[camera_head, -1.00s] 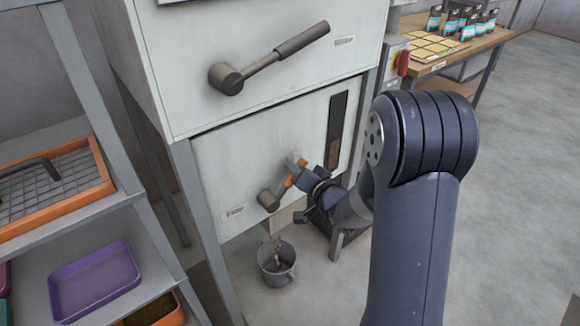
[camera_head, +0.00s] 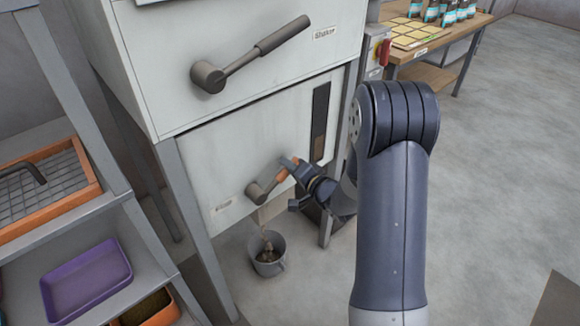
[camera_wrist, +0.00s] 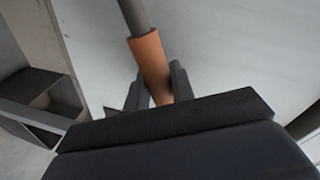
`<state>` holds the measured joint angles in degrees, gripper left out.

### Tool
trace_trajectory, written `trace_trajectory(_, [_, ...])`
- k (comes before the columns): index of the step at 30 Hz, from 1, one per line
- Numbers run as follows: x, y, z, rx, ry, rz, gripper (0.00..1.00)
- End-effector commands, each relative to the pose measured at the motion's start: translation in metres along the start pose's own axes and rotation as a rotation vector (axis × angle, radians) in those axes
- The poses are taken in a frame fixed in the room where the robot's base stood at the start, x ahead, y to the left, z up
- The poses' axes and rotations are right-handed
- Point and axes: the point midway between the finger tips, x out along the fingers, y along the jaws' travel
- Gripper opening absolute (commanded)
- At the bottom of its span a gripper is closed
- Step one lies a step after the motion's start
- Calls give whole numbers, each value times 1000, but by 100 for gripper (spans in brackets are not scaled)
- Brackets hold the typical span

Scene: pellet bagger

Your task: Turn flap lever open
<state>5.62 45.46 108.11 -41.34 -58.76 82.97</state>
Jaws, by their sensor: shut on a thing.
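The flap lever (camera_head: 262,187) is the lower lever on the pale machine front, beside a small label. It has a grey hub and rod with an orange grip, and it slants up to the right. My gripper (camera_head: 288,169) is at the grip's outer end. In the wrist view, the orange grip (camera_wrist: 151,64) runs down between the two dark fingers of my gripper (camera_wrist: 153,90), which are shut on it. The gripper body hides the grip's far end.
A larger grey lever (camera_head: 250,58) labelled "Shaker" sits above. A grey bucket (camera_head: 268,262) with brownish contents stands on the floor below. A shelf with a purple tray (camera_head: 86,281) is at the left.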

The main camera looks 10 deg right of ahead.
Motion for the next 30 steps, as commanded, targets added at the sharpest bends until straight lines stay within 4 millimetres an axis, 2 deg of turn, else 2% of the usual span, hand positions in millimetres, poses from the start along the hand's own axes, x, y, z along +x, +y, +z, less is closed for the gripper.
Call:
trace_trajectory(4, [0, 0, 0, -2, 2, -1, 0])
trace_trajectory(5, [0, 0, 0, -2, 2, -1, 25])
trace_trajectory(12, [0, 0, 0, -2, 1, -1, 43])
trace_trajectory(19, [-1, 0, 0, -2, 1, 0, 43])
trace_trajectory(22, [-7, 0, 0, -1, 2, 0, 43])
trace_trajectory(26, [-28, 0, -1, -1, 4, 2, 43])
trace_trajectory(30, [-58, -1, -2, 0, 5, 1, 43])
